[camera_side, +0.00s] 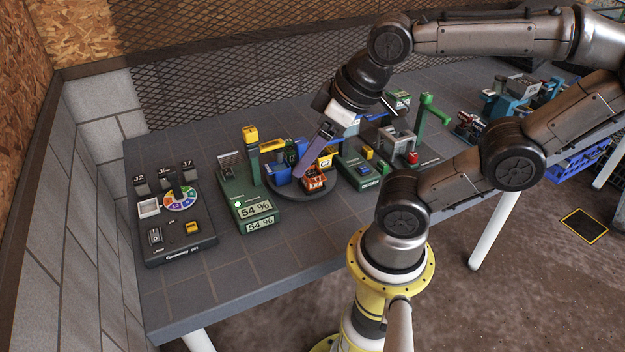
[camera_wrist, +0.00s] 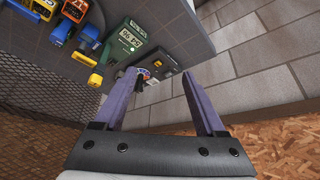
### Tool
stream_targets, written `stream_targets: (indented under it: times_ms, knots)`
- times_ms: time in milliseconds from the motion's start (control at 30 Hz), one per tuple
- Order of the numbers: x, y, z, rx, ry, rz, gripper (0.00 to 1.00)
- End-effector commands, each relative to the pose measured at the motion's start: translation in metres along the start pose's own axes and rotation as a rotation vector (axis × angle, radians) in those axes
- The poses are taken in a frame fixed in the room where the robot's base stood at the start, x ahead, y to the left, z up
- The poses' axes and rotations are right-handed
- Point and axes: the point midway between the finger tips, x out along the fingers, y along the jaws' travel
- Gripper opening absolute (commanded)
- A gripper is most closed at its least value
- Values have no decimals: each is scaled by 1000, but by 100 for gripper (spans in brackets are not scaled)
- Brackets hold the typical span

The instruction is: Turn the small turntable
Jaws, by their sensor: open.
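The small turntable (camera_side: 292,194) is a dark round disc on the grey table. It carries a blue bin (camera_side: 276,177), an orange-red bin (camera_side: 315,180) and a yellow bin (camera_side: 326,159). My gripper (camera_side: 300,172) slants down over the disc among the bins in the side view; only one purple finger shows clearly there. Whether it touches a bin or the disc cannot be told. In the wrist view my gripper (camera_wrist: 157,75) has its two purple fingers apart with nothing between them. Coloured bins, including an orange one (camera_wrist: 61,29), show at that view's upper left.
A green unit with percent displays (camera_side: 253,213) stands left of the turntable, and a dark control panel (camera_side: 180,230) with a coloured dial is farther left. Another green unit (camera_side: 368,178) stands close on the right. Black mesh (camera_side: 230,85) is behind. The table's front strip is clear.

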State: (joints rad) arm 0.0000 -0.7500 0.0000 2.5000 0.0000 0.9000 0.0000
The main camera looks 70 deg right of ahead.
Motion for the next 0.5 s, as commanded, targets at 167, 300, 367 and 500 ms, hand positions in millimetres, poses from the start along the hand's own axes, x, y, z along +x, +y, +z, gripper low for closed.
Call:
stream_targets:
  times_ms: [167, 300, 367, 500]
  knots:
    - [0, 0, 0, 0, -1, 0, 75]
    - [-10, 0, -9, 0, 7, 0, 75]
    - [-15, 1, -22, 5, 6, 3, 75]
    - [-19, 17, -60, 73, -40, 38, 75]
